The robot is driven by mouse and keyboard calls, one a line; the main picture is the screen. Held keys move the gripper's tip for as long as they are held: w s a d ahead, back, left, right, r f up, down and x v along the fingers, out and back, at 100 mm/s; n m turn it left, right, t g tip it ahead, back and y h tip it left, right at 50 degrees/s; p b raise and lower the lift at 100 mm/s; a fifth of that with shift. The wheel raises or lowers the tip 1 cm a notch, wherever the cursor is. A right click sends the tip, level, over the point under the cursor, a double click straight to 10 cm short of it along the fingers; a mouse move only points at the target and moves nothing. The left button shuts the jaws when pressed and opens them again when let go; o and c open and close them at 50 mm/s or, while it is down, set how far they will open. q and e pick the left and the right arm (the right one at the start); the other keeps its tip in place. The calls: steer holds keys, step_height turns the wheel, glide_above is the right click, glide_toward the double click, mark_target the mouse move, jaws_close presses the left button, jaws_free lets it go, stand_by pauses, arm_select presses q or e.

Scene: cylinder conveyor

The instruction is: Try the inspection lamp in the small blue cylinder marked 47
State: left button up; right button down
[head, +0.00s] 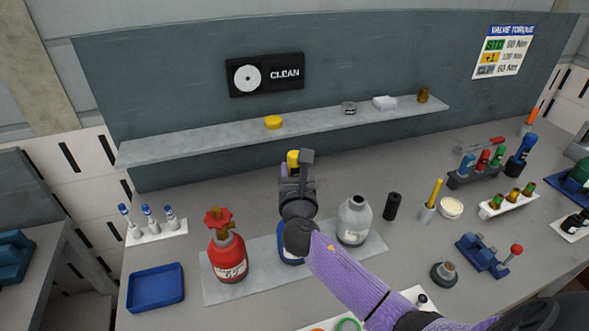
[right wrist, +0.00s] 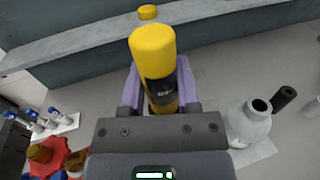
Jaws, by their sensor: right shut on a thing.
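My right gripper (head: 293,170) is shut on a yellow rod-like thing with a black band (right wrist: 158,70), which looks like the inspection lamp. It is gripped between the two purple fingers in the right wrist view, and its yellow top (head: 293,156) shows in the head view. A small blue cylinder (head: 290,257) stands on the grey mat (head: 225,288), between a red cylinder (head: 228,257) and a grey cylinder (head: 354,221). My right arm hides most of the blue cylinder, and no number on it can be read. My left gripper is not in view.
A blue tray (head: 156,288) and a rack of vials (head: 157,230) stand at the left. A black cylinder (head: 392,206), a yellow stick in a cup (head: 432,200) and a blue vice-like tool (head: 482,254) stand at the right. A shelf (head: 210,139) runs behind.

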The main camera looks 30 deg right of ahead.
mark_target(295, 153)
steer(key=shift+f+b, duration=2.3)
steer(key=shift+f, duration=0.5)
stand_by(0.5)
step_height(295, 153, up, 3)
steer(key=p, duration=0.3)
steer(key=shift+r+p, duration=0.9)
steer(key=shift+p, duration=0.1)
step_height(295, 153, up, 2)
steer(key=shift+p, duration=1.05)
step_height(295, 153, up, 4)
steer(key=p, duration=0.3)
steer(key=shift+f+p, duration=0.25)
steer(key=shift+p, duration=0.1)
steer(key=shift+f, duration=0.1)
